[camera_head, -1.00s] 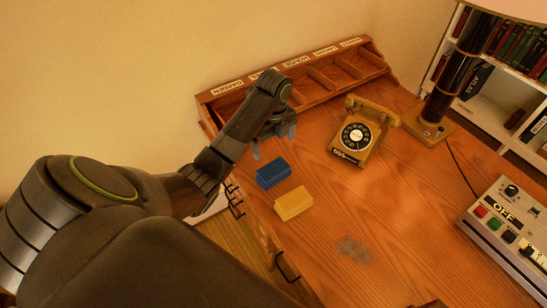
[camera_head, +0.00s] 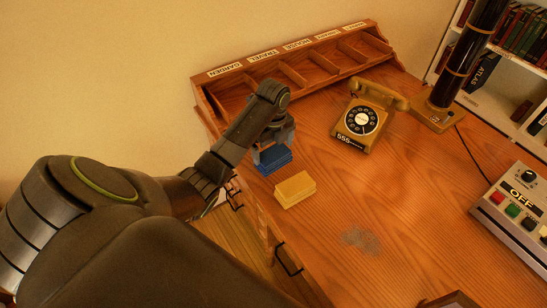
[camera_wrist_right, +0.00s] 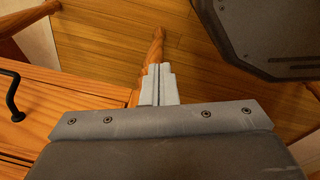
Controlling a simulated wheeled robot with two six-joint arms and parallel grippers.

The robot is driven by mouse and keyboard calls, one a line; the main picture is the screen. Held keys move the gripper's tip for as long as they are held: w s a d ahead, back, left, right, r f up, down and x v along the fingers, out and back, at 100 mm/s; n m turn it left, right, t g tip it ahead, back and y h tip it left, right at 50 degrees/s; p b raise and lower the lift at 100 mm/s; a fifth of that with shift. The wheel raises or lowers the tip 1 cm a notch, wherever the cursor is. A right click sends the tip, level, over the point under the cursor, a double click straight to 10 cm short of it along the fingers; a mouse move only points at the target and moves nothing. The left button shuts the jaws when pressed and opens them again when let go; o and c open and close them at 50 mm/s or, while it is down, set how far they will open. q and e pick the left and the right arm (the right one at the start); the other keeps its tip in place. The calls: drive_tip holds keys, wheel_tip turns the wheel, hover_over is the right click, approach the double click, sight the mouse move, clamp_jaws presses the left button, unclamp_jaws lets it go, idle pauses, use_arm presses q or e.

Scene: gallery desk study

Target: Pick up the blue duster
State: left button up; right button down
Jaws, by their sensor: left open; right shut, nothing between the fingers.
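The blue duster (camera_head: 273,161) lies on the wooden desk (camera_head: 400,210), behind a yellow duster (camera_head: 295,189). My left gripper (camera_head: 273,152) points down over the blue duster, with its open fingers at the duster's sides. The gripper partly covers the duster's top, and I cannot tell whether the fingers touch it. In the right wrist view my right gripper (camera_wrist_right: 157,85) is shut and empty, with a wooden floor and the desk's drawer front below it.
A wooden sorter (camera_head: 295,62) with labelled compartments stands at the desk's back. A rotary telephone (camera_head: 361,118), a lamp base (camera_head: 432,115) and a control box (camera_head: 515,205) with buttons are to the right. A grey smudge (camera_head: 361,240) marks the clear front desk.

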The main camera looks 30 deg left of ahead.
sight(274, 152)
use_arm(q)
drive_tip(key=shift+f, duration=0.8)
drive_tip(key=shift+c, duration=0.4)
drive_tip(key=c, duration=0.6)
drive_tip(key=shift+r, duration=0.1)
wheel_tip(274, 152, up, 5)
drive_tip(key=shift+w+r, duration=0.1)
drive_tip(key=shift+r, duration=0.05)
wheel_tip(274, 152, up, 3)
drive_tip(key=p, duration=0.3)
drive_tip(key=shift+r+p, duration=0.15)
drive_tip(key=shift+p, duration=0.2)
drive_tip(key=shift+r+p, duration=0.65)
drive_tip(key=shift+p, duration=0.05)
